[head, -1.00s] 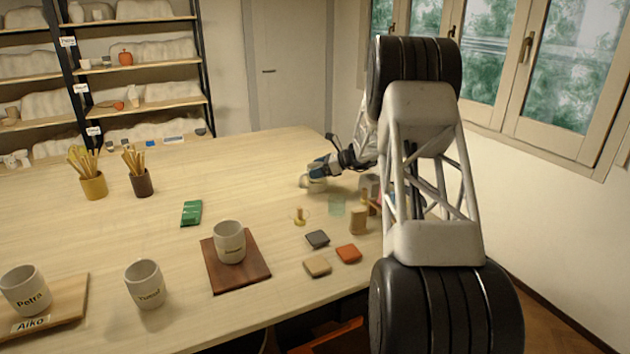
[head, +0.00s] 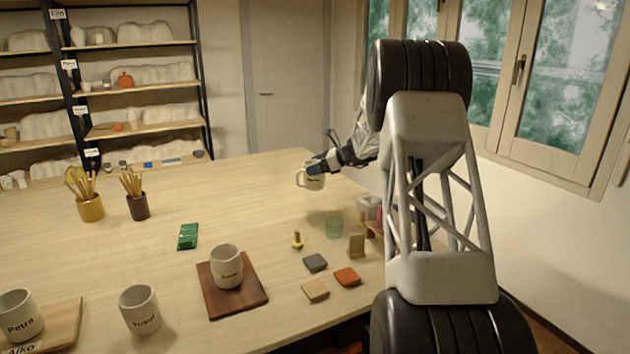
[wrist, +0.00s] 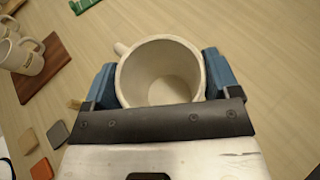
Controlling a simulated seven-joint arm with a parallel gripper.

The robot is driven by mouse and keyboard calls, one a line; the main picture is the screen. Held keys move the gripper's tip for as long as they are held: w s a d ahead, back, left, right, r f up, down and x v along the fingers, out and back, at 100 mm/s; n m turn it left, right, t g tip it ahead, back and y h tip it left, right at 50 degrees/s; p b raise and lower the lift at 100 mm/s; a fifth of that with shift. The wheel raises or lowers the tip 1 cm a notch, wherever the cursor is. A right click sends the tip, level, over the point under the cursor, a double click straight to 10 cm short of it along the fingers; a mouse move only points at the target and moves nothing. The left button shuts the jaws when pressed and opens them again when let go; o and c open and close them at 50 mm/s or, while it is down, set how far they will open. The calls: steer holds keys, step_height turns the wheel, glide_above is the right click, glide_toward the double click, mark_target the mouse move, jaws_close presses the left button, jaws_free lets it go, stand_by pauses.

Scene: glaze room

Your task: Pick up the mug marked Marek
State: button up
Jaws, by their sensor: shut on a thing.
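My gripper (head: 318,168) is shut on a pale mug (head: 313,181) and holds it upright above the far right part of the table. The mug's handle points left in the head view. Dark lettering shows on its side but is too small to read surely. In the wrist view the blue fingers of my gripper (wrist: 160,88) press on both sides of the mug (wrist: 160,50). Its inside is empty, and its handle sticks out at the upper left.
Mugs marked Petra (head: 20,312) and Yusuf (head: 139,308) stand at the front left. Another mug (head: 227,262) stands on a dark board (head: 235,302). The table's middle is clear.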

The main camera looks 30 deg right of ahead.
step_height(320, 180, up, 8)
stand_by(0.4)
